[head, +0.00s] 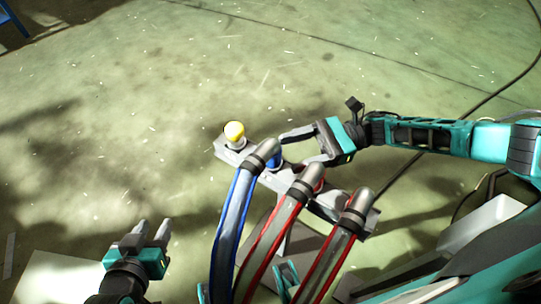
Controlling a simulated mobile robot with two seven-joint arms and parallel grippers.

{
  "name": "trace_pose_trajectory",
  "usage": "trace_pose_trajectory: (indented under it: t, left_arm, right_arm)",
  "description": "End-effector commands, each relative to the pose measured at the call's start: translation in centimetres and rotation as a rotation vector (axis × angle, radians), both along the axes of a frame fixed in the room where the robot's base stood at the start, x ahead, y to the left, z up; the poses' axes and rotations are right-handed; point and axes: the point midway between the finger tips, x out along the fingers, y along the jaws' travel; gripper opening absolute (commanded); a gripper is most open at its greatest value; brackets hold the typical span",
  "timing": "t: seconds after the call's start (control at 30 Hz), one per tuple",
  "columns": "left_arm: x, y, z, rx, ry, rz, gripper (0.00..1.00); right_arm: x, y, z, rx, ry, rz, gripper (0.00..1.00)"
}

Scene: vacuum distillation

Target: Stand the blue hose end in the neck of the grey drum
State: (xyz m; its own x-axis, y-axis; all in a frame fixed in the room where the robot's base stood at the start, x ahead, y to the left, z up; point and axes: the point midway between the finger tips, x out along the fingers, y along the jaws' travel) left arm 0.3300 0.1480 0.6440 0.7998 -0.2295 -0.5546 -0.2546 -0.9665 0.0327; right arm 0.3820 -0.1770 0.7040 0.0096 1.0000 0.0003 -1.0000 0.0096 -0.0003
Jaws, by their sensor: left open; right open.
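The blue hose (231,225) rises from the bottom of the head view and bends over at a grey end cap (265,150) on a grey rack bar (229,155). A blue part shows just right of that cap. My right gripper (290,151) is open beside the blue part, its fingers pointing left toward the hose end. I cannot tell if they touch it. My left gripper (153,226) is open and empty at lower left, away from the hoses, fingers pointing up the picture. I cannot make out the grey drum or its neck.
Two red-striped hoses (281,235) (335,258) stand right of the blue one on the same rack. A black cable (500,88) crosses the floor at right. The floor beyond the rack is clear.

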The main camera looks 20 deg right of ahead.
Motion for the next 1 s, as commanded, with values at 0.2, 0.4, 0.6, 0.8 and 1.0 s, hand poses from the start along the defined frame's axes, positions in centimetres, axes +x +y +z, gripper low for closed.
trace_pose_trajectory:
  t: [0.2, 0.4, 0.6, 0.8, 1.0]
  left_arm:
    - [0.0, 0.0, 0.2, 0.002, -0.001, 0.0, 0.43]
    - [0.0, 0.0, 0.4, 0.002, -0.001, 0.0, 0.43]
    - [0.0, 0.0, 0.5, 0.002, -0.001, 0.0, 0.43]
    - [0.0, 0.0, 0.5, 0.002, -0.001, 0.0, 0.43]
    - [0.0, 0.0, 0.5, 0.002, -0.001, 0.0, 0.43]
  right_arm:
    - [0.2, 1.8, 0.0, 0.001, -0.001, 0.001, 0.67]
    - [0.5, 4.9, -0.1, 0.002, -0.001, 0.002, 0.67]
    - [0.5, 5.8, -0.2, -0.001, 0.0, -0.001, 0.67]
    - [0.5, 5.8, -0.2, 0.0, 0.0, -0.001, 0.64]
    - [0.5, 5.8, -0.2, -0.001, 0.0, -0.001, 0.44]
